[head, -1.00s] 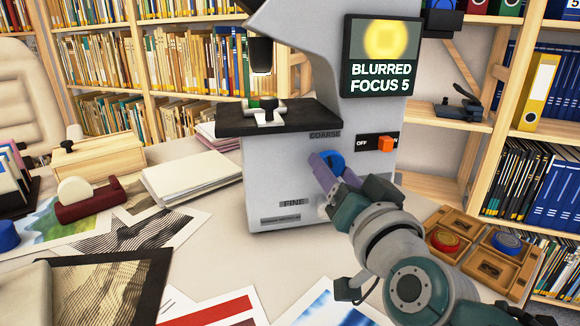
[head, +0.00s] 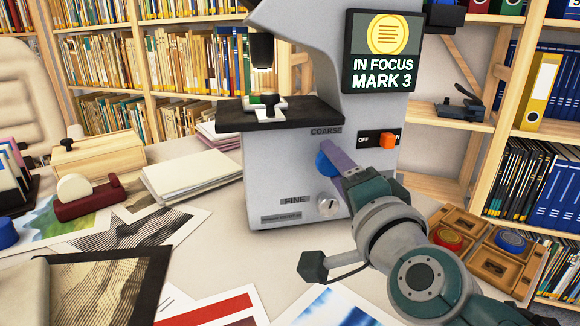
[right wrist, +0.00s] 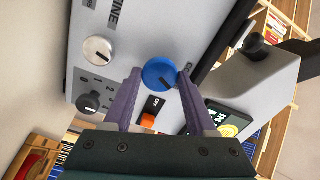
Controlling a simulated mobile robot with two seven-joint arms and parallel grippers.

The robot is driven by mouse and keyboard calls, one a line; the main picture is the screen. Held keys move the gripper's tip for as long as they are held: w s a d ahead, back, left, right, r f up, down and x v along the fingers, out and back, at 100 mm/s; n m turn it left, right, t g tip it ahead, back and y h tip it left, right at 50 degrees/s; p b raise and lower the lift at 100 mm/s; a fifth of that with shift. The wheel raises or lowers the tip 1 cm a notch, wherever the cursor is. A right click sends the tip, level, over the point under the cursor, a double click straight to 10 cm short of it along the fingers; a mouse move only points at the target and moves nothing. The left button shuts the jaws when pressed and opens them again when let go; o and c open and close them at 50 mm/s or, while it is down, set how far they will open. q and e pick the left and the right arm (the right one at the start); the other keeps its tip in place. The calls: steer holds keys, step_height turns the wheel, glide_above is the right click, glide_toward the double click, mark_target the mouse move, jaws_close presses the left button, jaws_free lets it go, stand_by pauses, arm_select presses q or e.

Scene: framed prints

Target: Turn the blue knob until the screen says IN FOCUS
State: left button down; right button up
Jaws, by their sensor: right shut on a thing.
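The blue knob (head: 324,164) is on the front of the grey microscope (head: 285,190), below the COARSE label. The screen (head: 382,52) at its upper right reads IN FOCUS MARK 3 beside a sharp yellow disc with lines. My right gripper (head: 334,158) is shut on the blue knob. The right wrist view shows its purple fingers on both sides of the blue knob (right wrist: 160,74), which has a dark pointer line. My left gripper is not in view.
A white FINE knob (head: 328,205) sits just below. An orange switch (head: 388,140) is to the right. A wooden tray (head: 470,270) with a red and a blue disc lies right of my arm. Prints and papers cover the table at left.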

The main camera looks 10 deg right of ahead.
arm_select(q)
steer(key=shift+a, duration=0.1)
arm_select(e)
steer(key=shift+m, duration=0.3)
steer(key=o, duration=1.4)
steer(key=shift+c, duration=0.2)
steer(key=shift+s, duration=0.1)
arm_select(q)
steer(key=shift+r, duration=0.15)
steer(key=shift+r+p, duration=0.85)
steer(key=shift+p, duration=0.15)
arm_select(e)
steer(key=s, duration=0.9)
steer(key=shift+s, duration=0.4)
steer(key=shift+d, duration=0.1)
